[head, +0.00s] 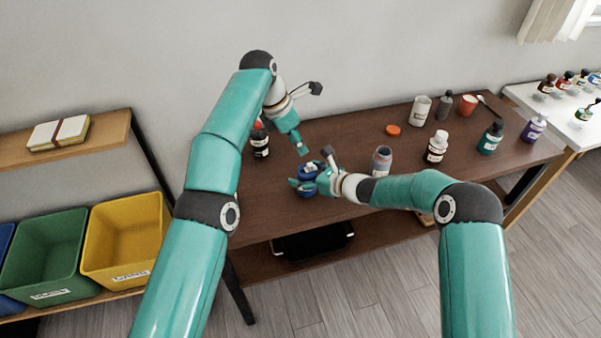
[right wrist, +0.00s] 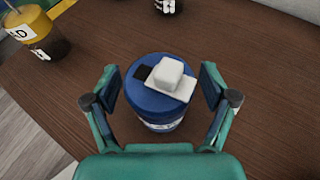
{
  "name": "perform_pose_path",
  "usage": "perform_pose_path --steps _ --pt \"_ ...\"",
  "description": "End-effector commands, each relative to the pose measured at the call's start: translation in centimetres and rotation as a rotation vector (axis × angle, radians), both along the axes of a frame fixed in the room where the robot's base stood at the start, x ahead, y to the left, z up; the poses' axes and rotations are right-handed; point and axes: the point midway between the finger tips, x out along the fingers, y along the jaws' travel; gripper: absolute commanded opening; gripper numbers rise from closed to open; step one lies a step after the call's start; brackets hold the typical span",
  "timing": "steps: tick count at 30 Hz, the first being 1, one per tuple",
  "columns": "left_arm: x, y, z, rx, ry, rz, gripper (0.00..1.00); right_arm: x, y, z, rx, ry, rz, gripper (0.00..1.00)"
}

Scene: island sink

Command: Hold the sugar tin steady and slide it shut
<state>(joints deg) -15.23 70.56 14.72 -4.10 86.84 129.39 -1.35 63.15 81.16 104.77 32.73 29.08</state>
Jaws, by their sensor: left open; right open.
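The sugar tin is a round blue tin (head: 308,170) near the front left of the brown table. It stands upright and also shows in the right wrist view (right wrist: 160,112). On its top lies a white sliding plate (right wrist: 183,91) with a white block-shaped knob (right wrist: 174,72). A small dark patch (right wrist: 146,72), seemingly an opening, shows left of the plate. My right gripper (right wrist: 162,86) is open, its fingers on either side of the tin with visible gaps. It partly hides the tin in the head view. My left gripper (head: 302,149) is open, above and behind the tin, apart from it.
A dark jar (head: 260,145) stands left of the tin. The table's front edge is close to the tin.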

Motion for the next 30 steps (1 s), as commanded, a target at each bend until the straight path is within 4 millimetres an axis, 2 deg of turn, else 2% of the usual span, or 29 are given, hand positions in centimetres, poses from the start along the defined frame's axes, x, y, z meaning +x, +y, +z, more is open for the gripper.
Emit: perform_pose_path --steps 5,14,17,26,27,30 --pt "-0.01 -0.02 -0.01 0.000 0.000 0.000 0.42 0.72 0.93 -0.54 -0.001 0.001 0.000 0.84" --pt "0.00 -0.02 0.00 0.000 0.000 0.000 0.42 0.87 1.04 -0.56 0.000 0.000 -0.001 0.84" --pt "0.00 -0.02 0.00 0.000 0.000 0.000 0.42 0.86 1.03 -0.57 0.000 0.000 -0.001 0.71" --pt "0.00 -0.02 0.00 0.000 0.000 0.000 0.42 0.85 1.01 -0.56 0.000 0.000 -0.001 0.21" --pt "0.00 -0.02 -0.01 0.000 0.000 0.000 0.42 0.85 1.01 -0.56 0.000 0.000 -0.001 0.54" --pt "0.00 -0.01 0.00 0.000 0.000 0.000 0.42 0.85 1.01 -0.56 0.000 0.000 -0.001 0.37"
